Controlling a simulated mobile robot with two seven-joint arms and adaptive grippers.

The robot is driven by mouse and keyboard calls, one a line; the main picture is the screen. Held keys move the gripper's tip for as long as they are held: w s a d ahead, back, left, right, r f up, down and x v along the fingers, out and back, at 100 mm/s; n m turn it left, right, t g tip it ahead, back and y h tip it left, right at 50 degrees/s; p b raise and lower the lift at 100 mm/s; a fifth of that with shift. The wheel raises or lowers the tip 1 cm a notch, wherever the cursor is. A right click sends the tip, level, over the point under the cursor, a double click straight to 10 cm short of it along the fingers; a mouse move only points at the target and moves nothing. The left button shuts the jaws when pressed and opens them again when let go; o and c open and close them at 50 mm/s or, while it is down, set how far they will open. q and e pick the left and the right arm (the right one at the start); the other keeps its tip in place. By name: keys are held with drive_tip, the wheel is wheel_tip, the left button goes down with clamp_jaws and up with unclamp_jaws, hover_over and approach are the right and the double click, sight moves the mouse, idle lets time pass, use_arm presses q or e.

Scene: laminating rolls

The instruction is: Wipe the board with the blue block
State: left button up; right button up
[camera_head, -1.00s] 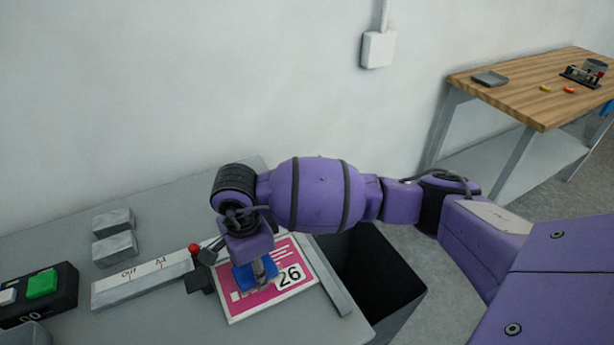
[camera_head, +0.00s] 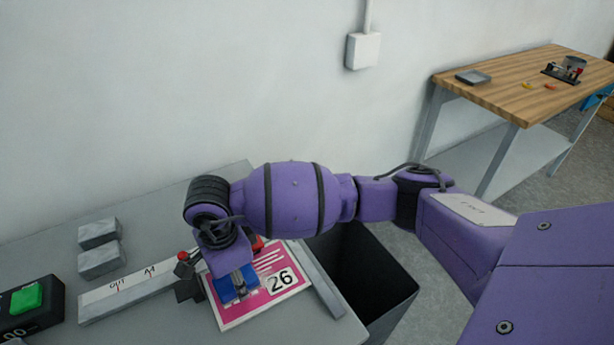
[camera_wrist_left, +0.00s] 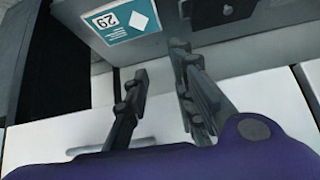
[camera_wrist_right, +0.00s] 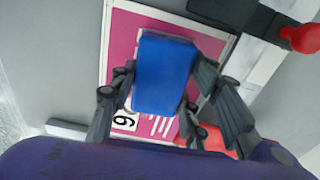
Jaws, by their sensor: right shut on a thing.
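The board (camera_head: 258,303) is a pink panel with a white border, white lines and a "26" label, lying flat on the grey table. It also shows in the right wrist view (camera_wrist_right: 122,45). My right gripper (camera_head: 238,290) is shut on the blue block (camera_wrist_right: 164,75), with one finger on each side, over the left part of the board. I cannot tell whether the block touches the board. My left gripper (camera_wrist_left: 165,90) shows only in the left wrist view, open and empty, near a grey surface with a teal "29" label (camera_wrist_left: 122,20).
A long marked bar (camera_head: 135,292) with a red knob (camera_head: 183,256) lies left of the board. Two grey blocks (camera_head: 100,247) and a green button box (camera_head: 28,298) are farther left. An open dark bin (camera_head: 365,275) stands to the right. A red thing (camera_wrist_right: 215,140) lies by the board.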

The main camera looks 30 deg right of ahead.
sight(276, 266)
drive_tip(key=shift+d, duration=0.85)
drive_tip(key=shift+d+f, duration=0.1)
drive_tip(key=shift+d, duration=0.35)
drive_tip(key=shift+w+d, duration=0.1)
drive_tip(key=shift+d, duration=1.6)
drive_tip(key=shift+w+d, duration=0.2)
drive_tip(key=shift+d, duration=1.65)
drive_tip(key=shift+a+r, duration=0.1)
drive_tip(key=shift+r, duration=0.15)
